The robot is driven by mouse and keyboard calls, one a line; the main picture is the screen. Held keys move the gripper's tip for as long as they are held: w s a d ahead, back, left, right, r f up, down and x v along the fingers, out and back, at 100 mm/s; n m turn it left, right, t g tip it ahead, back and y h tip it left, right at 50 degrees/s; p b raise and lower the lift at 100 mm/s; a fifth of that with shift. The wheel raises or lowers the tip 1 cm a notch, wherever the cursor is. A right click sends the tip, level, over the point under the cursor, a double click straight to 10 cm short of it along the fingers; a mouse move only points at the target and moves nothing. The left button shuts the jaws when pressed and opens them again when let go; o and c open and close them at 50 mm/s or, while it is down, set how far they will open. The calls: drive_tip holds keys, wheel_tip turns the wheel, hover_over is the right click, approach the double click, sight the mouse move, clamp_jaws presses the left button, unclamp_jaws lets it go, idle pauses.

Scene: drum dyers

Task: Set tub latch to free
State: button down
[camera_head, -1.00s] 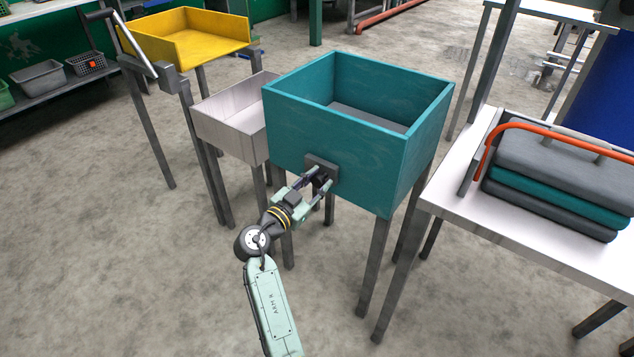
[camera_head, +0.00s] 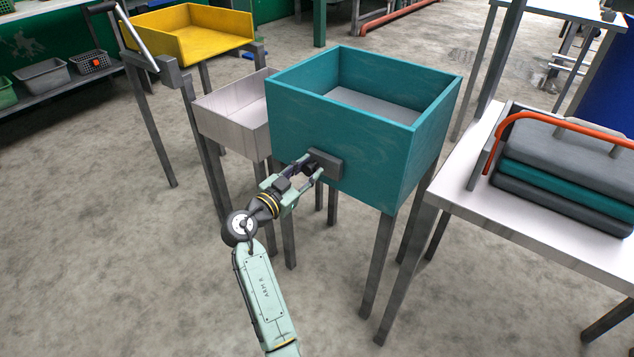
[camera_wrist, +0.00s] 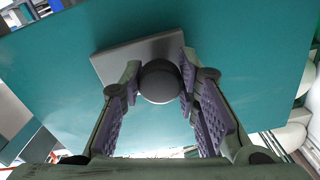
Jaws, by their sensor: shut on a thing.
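The teal tub (camera_head: 345,145) is an open box on legs in the middle of the head view. The tub latch is a dark round knob on a grey backing plate (camera_head: 327,164) on the tub's front wall. In the wrist view the dark knob (camera_wrist: 160,82) sits between the fingers, with the grey plate (camera_wrist: 118,62) behind it. My gripper (camera_head: 308,170) is shut on this knob at the tub's front. It also shows in the wrist view (camera_wrist: 158,95), a padded finger on each side of the knob. The knob's far side is hidden.
A pale bin (camera_head: 228,117) and a yellow tray (camera_head: 190,40) on a stand are to the left. The floor in front is open.

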drive_tip(key=shift+w+a, duration=0.1)
drive_tip(key=shift+a, duration=0.1)
drive_tip(key=c, duration=1.2)
unclamp_jaws()
drive_tip(key=v, duration=1.2)
